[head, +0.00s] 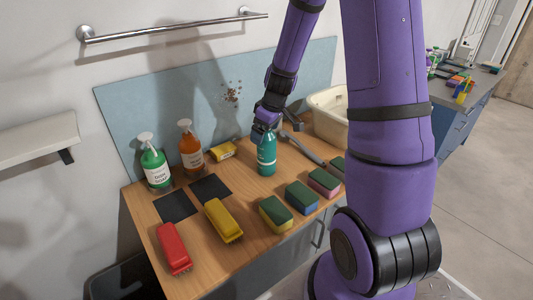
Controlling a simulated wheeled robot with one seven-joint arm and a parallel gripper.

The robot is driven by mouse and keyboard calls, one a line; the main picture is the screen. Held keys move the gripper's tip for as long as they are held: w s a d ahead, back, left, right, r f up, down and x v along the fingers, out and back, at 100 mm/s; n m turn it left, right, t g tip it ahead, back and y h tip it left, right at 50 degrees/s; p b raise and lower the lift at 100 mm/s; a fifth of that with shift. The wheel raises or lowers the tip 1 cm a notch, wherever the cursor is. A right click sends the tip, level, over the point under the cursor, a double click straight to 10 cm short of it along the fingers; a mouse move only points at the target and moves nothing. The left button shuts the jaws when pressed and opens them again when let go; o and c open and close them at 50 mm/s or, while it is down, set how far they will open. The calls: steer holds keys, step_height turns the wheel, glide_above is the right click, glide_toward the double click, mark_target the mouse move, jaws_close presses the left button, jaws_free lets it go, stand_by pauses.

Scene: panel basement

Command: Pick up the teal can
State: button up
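My gripper (266,122) comes down from above and is at the top of the can. It covers the can's upper end. The fingers overlap the can's top in this view, so I cannot tell whether they are open around it, shut on it or just above it.
A yellow packet (222,151), an orange bottle (190,150) and a green bottle (155,170) stand left of the can. Several sponges, including a green-yellow one (275,214), line the front. A grey tool (305,150) and a cream basin (327,108) are to the right.

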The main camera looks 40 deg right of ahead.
steer(key=c, duration=1.6)
steer(key=shift+r, duration=0.1)
